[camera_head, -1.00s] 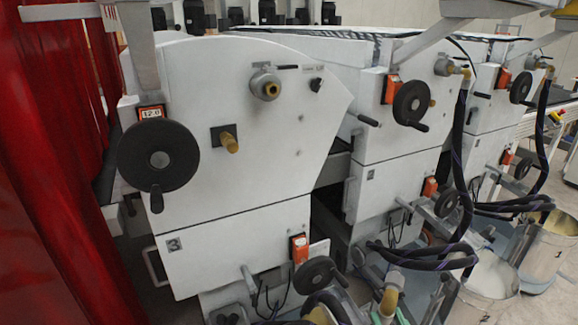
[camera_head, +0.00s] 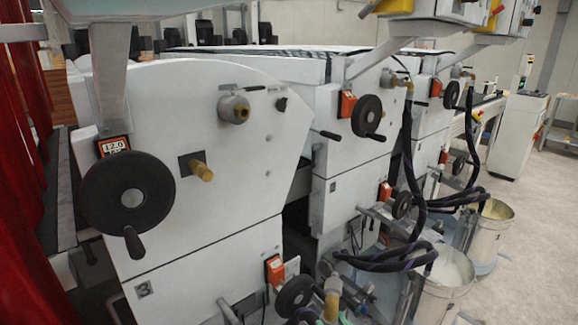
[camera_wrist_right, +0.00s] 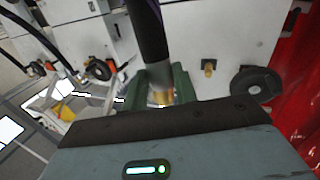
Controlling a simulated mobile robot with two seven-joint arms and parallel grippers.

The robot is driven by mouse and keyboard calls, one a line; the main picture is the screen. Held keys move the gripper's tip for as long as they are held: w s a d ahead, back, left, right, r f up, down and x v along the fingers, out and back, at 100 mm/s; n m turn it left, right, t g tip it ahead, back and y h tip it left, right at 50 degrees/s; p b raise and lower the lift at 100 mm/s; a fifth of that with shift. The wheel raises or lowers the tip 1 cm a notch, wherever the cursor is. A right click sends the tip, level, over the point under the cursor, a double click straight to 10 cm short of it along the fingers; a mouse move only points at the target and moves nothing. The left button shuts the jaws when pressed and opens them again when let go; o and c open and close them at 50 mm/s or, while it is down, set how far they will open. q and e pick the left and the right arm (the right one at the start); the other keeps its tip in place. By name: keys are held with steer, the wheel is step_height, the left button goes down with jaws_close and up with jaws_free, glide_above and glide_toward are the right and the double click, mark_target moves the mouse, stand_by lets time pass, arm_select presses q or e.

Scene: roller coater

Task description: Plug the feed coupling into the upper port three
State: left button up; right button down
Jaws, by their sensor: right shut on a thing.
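The machine front with the label 3 (camera_head: 144,291) stands at the left of the head view. Its upper port (camera_head: 234,109), a round grey fitting with a brass centre, shows with no hose on it. The dark feed hose (camera_wrist_right: 148,35) runs from the coupling to the top of the right wrist view. I cannot make out the upper port in the right wrist view. Neither gripper can be made out in the head view.
A black handwheel (camera_head: 128,198) and a brass stub (camera_head: 201,170) are on the same front, left of and below the port. Red curtains (camera_head: 22,200) hang at the left. Neighbouring units carry dark hoses (camera_head: 411,170). Buckets (camera_head: 446,288) stand on the right, with open floor beyond.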

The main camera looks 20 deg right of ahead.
steer(key=w+a+r+n+g+y, duration=0.25)
steer(key=w+r+y, duration=0.2)
steer(key=w, duration=0.35)
steer(key=w+a+r+n+g+y, duration=0.1)
steer(key=w+a+r+n+y, duration=0.25)
steer(key=w, duration=0.55)
arm_select(q)
steer(key=shift+s+d+f+b, duration=0.15)
steer(key=shift+s+f+b, duration=0.15)
steer(key=shift+s+f, duration=0.1)
arm_select(e)
steer(key=w+d+r+n+g+y, duration=0.1)
steer(key=d+r+g+y, duration=0.1)
steer(key=r, duration=0.8)
steer(key=w+d+r+n+g+y, duration=0.1)
steer(key=d+r+g+y, duration=0.1)
steer(key=r, duration=0.8)
steer(key=shift+w+d+n+y, duration=0.3)
steer(key=shift+d+n+y, duration=0.1)
steer(key=shift+d+y, duration=0.35)
arm_select(q)
steer(key=shift+w+r, duration=0.1)
arm_select(e)
steer(key=shift+a, duration=0.1)
